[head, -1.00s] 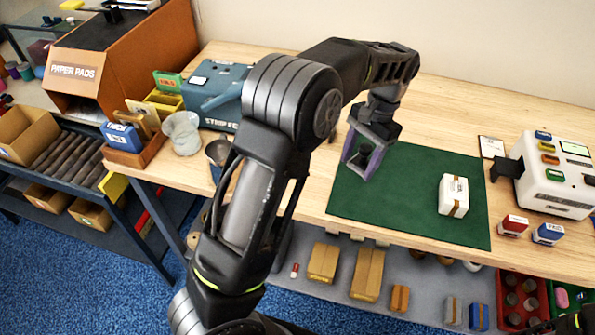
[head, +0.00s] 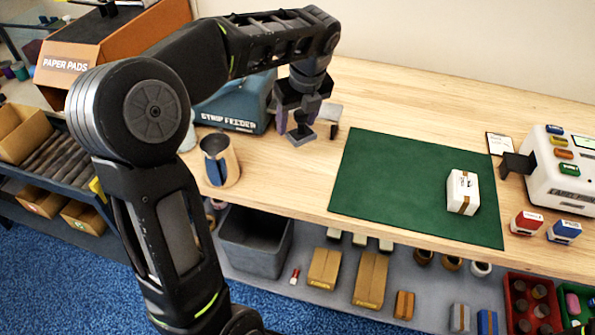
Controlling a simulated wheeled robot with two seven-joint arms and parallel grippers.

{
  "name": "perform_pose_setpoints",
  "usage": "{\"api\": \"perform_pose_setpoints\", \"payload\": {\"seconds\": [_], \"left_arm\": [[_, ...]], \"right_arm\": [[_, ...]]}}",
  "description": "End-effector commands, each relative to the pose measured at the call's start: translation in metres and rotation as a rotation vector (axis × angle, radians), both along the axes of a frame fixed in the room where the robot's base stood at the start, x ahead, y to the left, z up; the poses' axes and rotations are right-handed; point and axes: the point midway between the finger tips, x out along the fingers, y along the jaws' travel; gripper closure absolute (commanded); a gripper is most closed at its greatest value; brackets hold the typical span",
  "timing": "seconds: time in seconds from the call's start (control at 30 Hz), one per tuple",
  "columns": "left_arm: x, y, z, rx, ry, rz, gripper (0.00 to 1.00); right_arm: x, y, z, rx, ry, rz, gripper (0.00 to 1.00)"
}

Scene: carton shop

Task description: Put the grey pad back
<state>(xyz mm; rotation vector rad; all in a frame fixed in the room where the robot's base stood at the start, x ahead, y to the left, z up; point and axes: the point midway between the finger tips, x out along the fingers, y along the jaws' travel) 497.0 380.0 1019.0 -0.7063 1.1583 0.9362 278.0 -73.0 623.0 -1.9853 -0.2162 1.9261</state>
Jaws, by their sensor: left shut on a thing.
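My left gripper (head: 303,128) is over the wooden table, left of the green mat and in front of the teal strip feeder. It is shut on a small dark grey piece, which looks like the grey pad (head: 302,137), low between its purple-tinged fingers. The fingers hide part of the pad, and I cannot tell whether it touches the table. The orange-brown box labelled PAPER PADS (head: 118,45) stands at the back left, partly behind my left arm. My right gripper is not in view.
The green mat (head: 385,185) bears a white taped carton (head: 462,192). A white machine (head: 565,165) and red and blue stamps stand at right. A metal cup (head: 220,160) stands near the front edge. The teal strip feeder (head: 240,105) is behind.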

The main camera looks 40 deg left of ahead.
Motion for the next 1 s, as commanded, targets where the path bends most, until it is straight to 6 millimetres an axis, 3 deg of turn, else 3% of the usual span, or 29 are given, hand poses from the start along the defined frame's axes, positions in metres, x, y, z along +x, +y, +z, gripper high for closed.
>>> {"api": "perform_pose_setpoints", "payload": {"seconds": [0.2,0.53,0.83,1.0], "left_arm": [[-0.003,0.007,0.003,0.000,0.000,-0.097,0.81],[-0.003,0.006,0.000,-0.001,0.003,-0.096,0.81],[-0.003,0.006,-0.049,-0.002,0.005,-0.095,0.81],[-0.002,0.006,-0.060,-0.001,0.002,-0.093,0.81]], "right_arm": [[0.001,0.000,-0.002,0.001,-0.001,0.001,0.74],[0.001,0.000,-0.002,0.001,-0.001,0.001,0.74],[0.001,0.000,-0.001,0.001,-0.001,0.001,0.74],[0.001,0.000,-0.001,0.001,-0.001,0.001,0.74]]}}
